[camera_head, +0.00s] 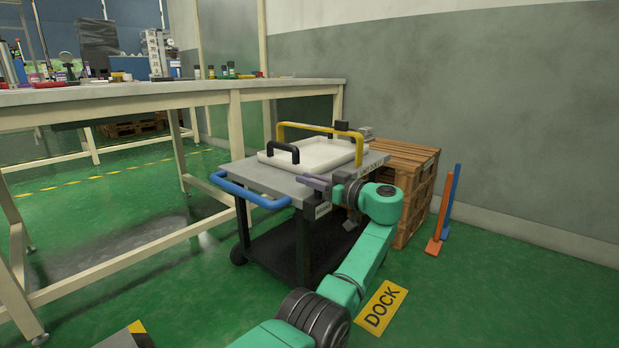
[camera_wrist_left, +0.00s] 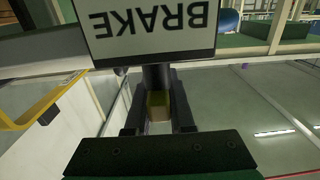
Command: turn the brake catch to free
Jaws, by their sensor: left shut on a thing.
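The cart (camera_head: 262,180) has a grey top and a blue push handle (camera_head: 248,190). In the left wrist view a white BRAKE plate (camera_wrist_left: 150,25) appears upside down. Below the plate, the dark brake catch (camera_wrist_left: 155,77) reaches between the fingers of my left gripper (camera_wrist_left: 158,108), which are shut on it. An olive-coloured part shows between the fingers. In the head view the catch is hidden by the gripper, and its setting cannot be told. My right gripper is not in view.
A white tray (camera_head: 325,155) with a black handle sits on the cart under a yellow bar (camera_head: 300,126). Wooden crates (camera_head: 415,160) stand behind. A DOCK sign (camera_head: 381,307) lies on the floor.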

